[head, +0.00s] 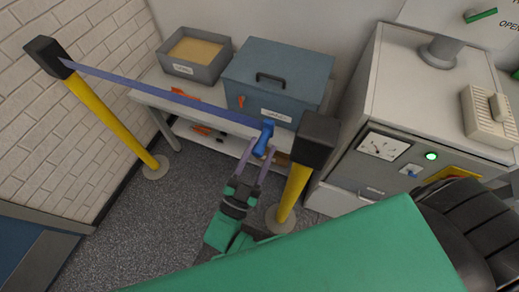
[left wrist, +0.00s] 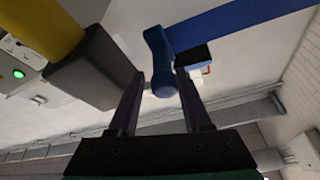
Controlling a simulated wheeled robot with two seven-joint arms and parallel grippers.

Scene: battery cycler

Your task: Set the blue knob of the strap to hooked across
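The blue strap (head: 165,92) runs from the black head of the left yellow post (head: 108,118) across to the blue knob (head: 264,138) at its end. The knob hangs just left of the black head (head: 315,140) of the right yellow post (head: 293,192), with a visible gap. My left gripper (head: 257,164) reaches up from below with its fingers apart. In the left wrist view the knob (left wrist: 160,62) lies between the tips of the open fingers (left wrist: 160,85), with gaps beside it; firm contact is not visible. My right gripper is out of view.
A bench (head: 148,98) behind the strap carries a grey tray (head: 190,70) and a blue-grey lidded box (head: 285,70). A grey cabinet (head: 395,100) with a gauge and green light stands right of the right post. Bare floor (head: 150,220) lies at left.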

